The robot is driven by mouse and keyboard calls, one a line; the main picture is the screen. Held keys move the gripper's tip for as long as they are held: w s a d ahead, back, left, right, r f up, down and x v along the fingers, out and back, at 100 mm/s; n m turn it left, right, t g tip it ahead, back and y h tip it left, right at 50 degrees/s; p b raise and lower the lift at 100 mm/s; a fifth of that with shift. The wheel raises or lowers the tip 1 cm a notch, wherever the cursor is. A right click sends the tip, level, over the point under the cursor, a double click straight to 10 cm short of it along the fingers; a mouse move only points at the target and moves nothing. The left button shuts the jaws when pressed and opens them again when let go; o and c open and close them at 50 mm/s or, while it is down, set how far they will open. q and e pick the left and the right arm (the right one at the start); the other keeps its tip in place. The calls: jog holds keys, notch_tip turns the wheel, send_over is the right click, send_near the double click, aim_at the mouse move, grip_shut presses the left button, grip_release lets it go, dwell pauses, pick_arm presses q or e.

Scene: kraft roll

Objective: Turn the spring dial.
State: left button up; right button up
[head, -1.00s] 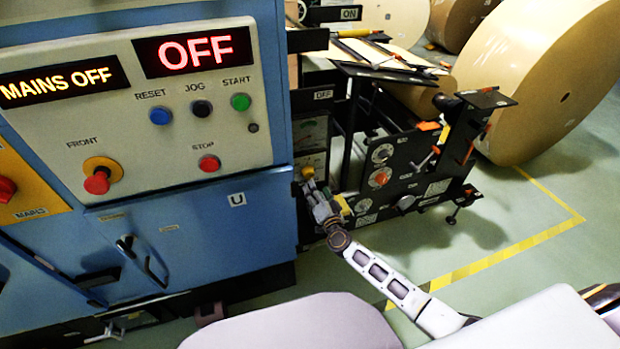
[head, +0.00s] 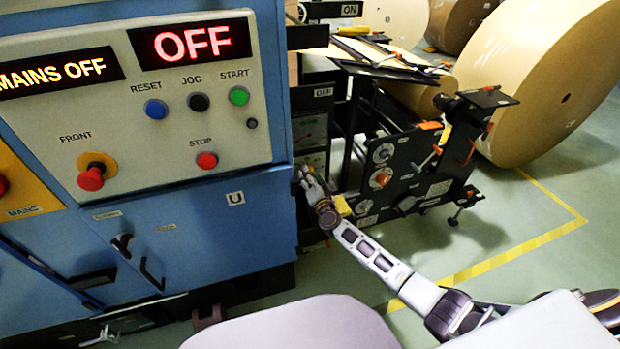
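My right gripper (head: 303,172) is at the right edge of the blue cabinet, low in front of a narrow panel with gauges (head: 311,130). Its fingers are small and partly merge with the panel, so I cannot tell whether they are open or touch anything. Which part is the spring dial is not labelled legibly. Two round dials, an upper pale one (head: 383,153) and a lower one with an orange-red centre (head: 381,178), sit on the black side plate (head: 410,150), to the right of the gripper and apart from it. My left gripper is not in view.
The blue cabinet (head: 220,238) fills the left, with a red FRONT button (head: 91,178), a STOP button (head: 206,160) and a display (head: 190,43) reading OFF. Large paper rolls (head: 540,80) stand at the back right. Green floor (head: 500,240) with a yellow line is free at right.

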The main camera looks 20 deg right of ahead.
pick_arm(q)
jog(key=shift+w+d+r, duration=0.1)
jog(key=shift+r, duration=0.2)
pick_arm(e)
jog(key=shift+w, duration=0.3)
jog(key=c, duration=1)
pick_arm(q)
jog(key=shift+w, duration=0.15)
